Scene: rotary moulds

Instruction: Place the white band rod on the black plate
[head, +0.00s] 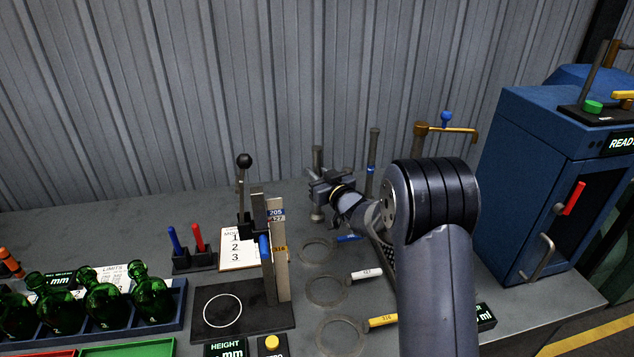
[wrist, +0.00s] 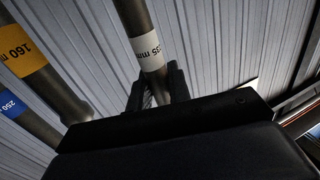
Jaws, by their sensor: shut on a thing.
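My gripper (head: 326,186) is shut on a grey metal rod (head: 317,156) at the back of the table. In the wrist view the rod (wrist: 135,18) stands between my two fingers (wrist: 158,88), and its white band (wrist: 147,52) with printed millimetres shows just above them. In the head view the rod looks about upright, with its lower end below my gripper; whether it touches the table I cannot tell. The black plate (head: 204,319) lies nearer the front, to the left, with a white circle (head: 222,310) on it and a gauge post (head: 281,260) at its right side.
Rods with a yellow band (wrist: 20,50) and a blue band (wrist: 12,105) stand close by. Ring marks with blue, white (head: 366,274) and yellow tags lie right of the plate. A pen holder (head: 195,261), a card (head: 238,250) and green bottles (head: 102,302) are left. A blue cabinet (head: 530,170) is right.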

